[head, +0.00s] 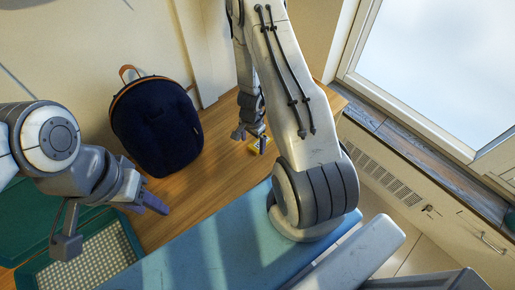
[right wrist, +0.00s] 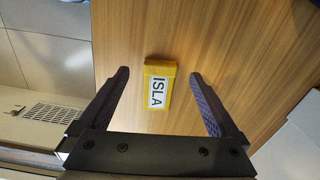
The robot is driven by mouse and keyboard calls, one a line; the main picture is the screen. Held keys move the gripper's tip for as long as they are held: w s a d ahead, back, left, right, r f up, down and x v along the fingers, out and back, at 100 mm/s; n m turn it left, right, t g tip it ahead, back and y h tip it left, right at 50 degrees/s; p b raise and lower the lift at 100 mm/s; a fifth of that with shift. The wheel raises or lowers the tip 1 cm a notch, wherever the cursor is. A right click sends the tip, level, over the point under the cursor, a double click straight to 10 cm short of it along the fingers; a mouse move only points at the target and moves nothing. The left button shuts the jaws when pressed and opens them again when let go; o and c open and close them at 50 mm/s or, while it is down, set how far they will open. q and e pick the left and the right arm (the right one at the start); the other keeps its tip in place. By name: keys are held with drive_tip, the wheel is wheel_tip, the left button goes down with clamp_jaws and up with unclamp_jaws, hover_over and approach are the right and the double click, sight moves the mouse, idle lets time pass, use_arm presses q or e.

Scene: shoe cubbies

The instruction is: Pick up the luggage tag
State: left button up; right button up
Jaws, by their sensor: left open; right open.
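The luggage tag (right wrist: 159,84) is yellow with a white label reading "ISLA". It lies on the wooden surface (right wrist: 200,40). In the right wrist view it sits between and beyond the fingertips of my open right gripper (right wrist: 160,80), touching neither finger. In the head view the tag (head: 259,144) shows as a small yellow patch, partly hidden by my right gripper (head: 251,140) just above it. My left gripper (head: 112,222) is open and empty at the lower left, over the green tray's area.
A dark blue backpack (head: 155,125) with a brown handle stands left of the tag. A green tray (head: 130,238) with a pale grid lies at the lower left. A blue padded surface (head: 190,255) runs along the front. A window (head: 440,60) is at the right.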

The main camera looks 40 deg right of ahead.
sight(253, 148)
wheel_tip(253, 148, down, 3)
drive_tip(key=shift+d+f+b, duration=0.1)
drive_tip(key=shift+f+b, duration=0.1)
drive_tip(key=shift+b, duration=0.85)
use_arm(q)
wheel_tip(253, 148, down, 3)
drive_tip(key=shift+r, duration=0.1)
use_arm(e)
drive_tip(key=shift+r, duration=0.1)
drive_tip(key=c, duration=1.4)
drive_tip(key=shift+r, duration=0.1)
